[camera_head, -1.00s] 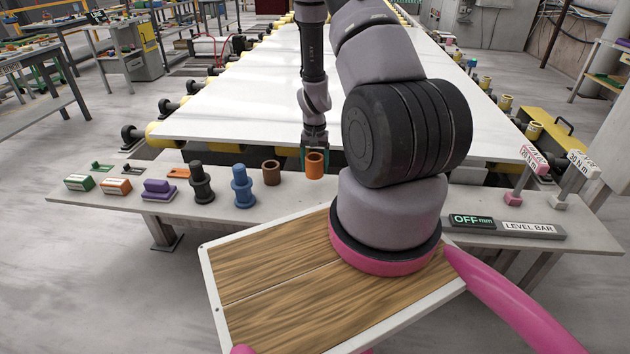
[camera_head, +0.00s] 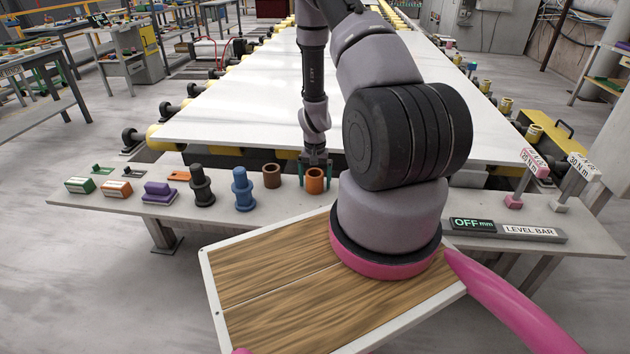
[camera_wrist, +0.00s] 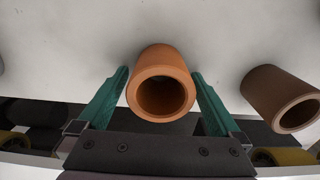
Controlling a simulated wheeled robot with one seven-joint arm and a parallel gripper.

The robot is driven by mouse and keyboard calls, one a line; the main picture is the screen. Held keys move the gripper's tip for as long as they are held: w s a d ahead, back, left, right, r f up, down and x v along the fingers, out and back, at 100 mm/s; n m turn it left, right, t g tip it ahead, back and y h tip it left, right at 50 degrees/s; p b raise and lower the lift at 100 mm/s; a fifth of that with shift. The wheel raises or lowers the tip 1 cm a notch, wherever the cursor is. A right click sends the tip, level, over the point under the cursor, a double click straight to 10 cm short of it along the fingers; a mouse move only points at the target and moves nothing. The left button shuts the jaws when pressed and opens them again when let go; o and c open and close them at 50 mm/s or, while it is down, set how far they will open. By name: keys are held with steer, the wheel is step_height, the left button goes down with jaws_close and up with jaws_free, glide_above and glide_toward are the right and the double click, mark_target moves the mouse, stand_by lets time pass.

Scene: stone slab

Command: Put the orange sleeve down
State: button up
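The orange sleeve (camera_head: 314,182) stands upright on the grey ledge (camera_head: 275,205) in front of the slab, just right of the brown sleeve (camera_head: 271,176). My gripper (camera_head: 314,178) is low over it, with one teal finger on each side. In the wrist view the orange sleeve (camera_wrist: 160,88) sits between the fingertips of my gripper (camera_wrist: 160,76), with narrow gaps beside it. The fingers look open and clear of it. The sleeve's base contact is partly hidden in the wrist view.
The brown sleeve also shows at the right of the wrist view (camera_wrist: 283,98). A blue stepped part (camera_head: 243,188) and a black one (camera_head: 201,185) stand farther left. The white slab (camera_head: 250,110) lies behind. The ledge is bare toward the level bar (camera_head: 508,230).

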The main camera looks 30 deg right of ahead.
steer(key=s+a+r+t, duration=0.1)
steer(key=a+r, duration=0.2)
steer(key=r, duration=1)
steer(key=s+a+r+n+t+y, duration=0.1)
steer(key=a+r, duration=0.1)
steer(key=r, duration=1.1)
steer(key=s+a+r+t, duration=0.1)
steer(key=a+r+t, duration=0.15)
steer(key=r, duration=1.15)
steer(key=s+a+r+t, duration=0.1)
steer(key=s+a+r, duration=0.1)
steer(key=s+r, duration=0.3)
steer(key=s+a+r+n, duration=0.1)
steer(key=s+a+r, duration=0.1)
steer(key=s+r, duration=0.3)
steer(key=s+a+r+t+y, duration=0.1)
steer(key=s+a+r, duration=0.1)
steer(key=s+r, duration=0.3)
steer(key=s, duration=0.2)
steer(key=shift+s+a+n+t, duration=0.25)
steer(key=shift+s+n+t, duration=0.05)
steer(key=shift+s+t, duration=0.05)
